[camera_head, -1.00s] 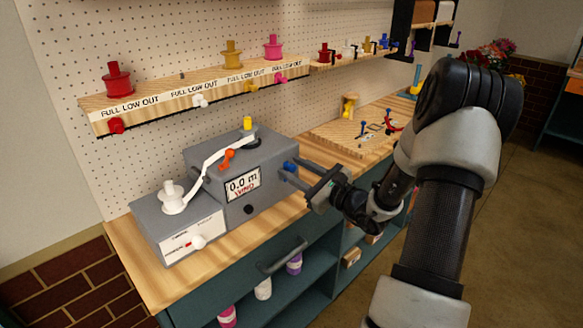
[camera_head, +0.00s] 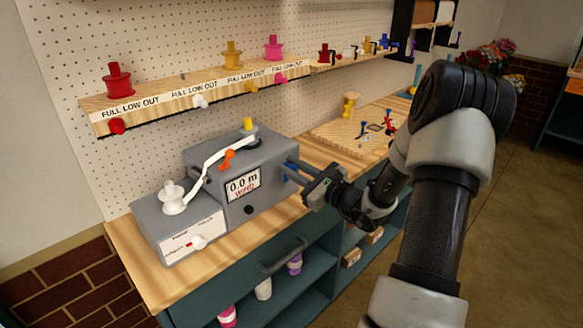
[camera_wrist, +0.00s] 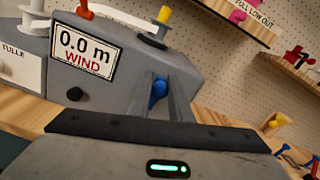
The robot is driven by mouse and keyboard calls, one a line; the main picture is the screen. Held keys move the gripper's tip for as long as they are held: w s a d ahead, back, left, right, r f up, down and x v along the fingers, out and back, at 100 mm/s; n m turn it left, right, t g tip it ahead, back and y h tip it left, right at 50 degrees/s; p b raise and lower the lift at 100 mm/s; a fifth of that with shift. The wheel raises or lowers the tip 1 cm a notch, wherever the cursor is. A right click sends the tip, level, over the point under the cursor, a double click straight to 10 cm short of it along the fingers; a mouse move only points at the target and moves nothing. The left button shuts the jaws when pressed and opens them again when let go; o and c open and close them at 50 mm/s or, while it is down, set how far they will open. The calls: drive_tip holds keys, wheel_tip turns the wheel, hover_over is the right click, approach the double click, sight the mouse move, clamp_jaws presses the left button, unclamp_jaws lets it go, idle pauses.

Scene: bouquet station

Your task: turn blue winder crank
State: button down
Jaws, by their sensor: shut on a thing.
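The grey winder (camera_head: 240,172) stands on the wooden bench, with a display reading 0.0 m and WIND (camera_wrist: 87,52). Its blue crank knob (camera_wrist: 158,92) is on the winder's right side, between my fingers in the wrist view. My gripper (camera_head: 292,172) reaches in from the right and is shut on the blue crank. In the wrist view my gripper (camera_wrist: 160,90) has a finger on each side of the knob. In the head view the fingers mostly hide the knob.
A white ribbon (camera_head: 213,160) runs from a white spool (camera_head: 172,198) past an orange lever (camera_head: 227,158) on the winder. A shelf of coloured spools (camera_head: 200,93) is above. A wooden board with small tools (camera_head: 350,135) lies to the right. A bar handle (camera_head: 283,256) juts from the bench front.

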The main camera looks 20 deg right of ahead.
drive_tip(key=shift+d+m, duration=0.2)
drive_tip(key=shift+m, duration=0.1)
drive_tip(key=shift+w+d+r+m+p, duration=0.15)
drive_tip(key=shift+d+m+p, duration=0.2)
drive_tip(key=shift+m+p, duration=0.5)
drive_tip(key=d+f+m+p, duration=0.1)
drive_tip(key=f+m+p, duration=0.1)
drive_tip(key=m, duration=0.3)
drive_tip(key=w+d+f+m+p, duration=0.1)
drive_tip(key=m+p, duration=0.2)
drive_tip(key=m, duration=0.2)
drive_tip(key=d+f+m+p, duration=0.2)
drive_tip(key=m, duration=0.4)
drive_tip(key=shift+w+f+p, duration=0.15)
drive_tip(key=shift+f+p, duration=0.15)
drive_tip(key=shift+f, duration=0.05)
drive_tip(key=shift+a+f+m+p, duration=0.2)
drive_tip(key=shift+f+m, duration=0.3)
drive_tip(key=shift+m, duration=0.6)
drive_tip(key=shift+a+f+m+p, duration=0.15)
drive_tip(key=shift+f+m, duration=0.3)
drive_tip(key=shift+m, duration=0.6)
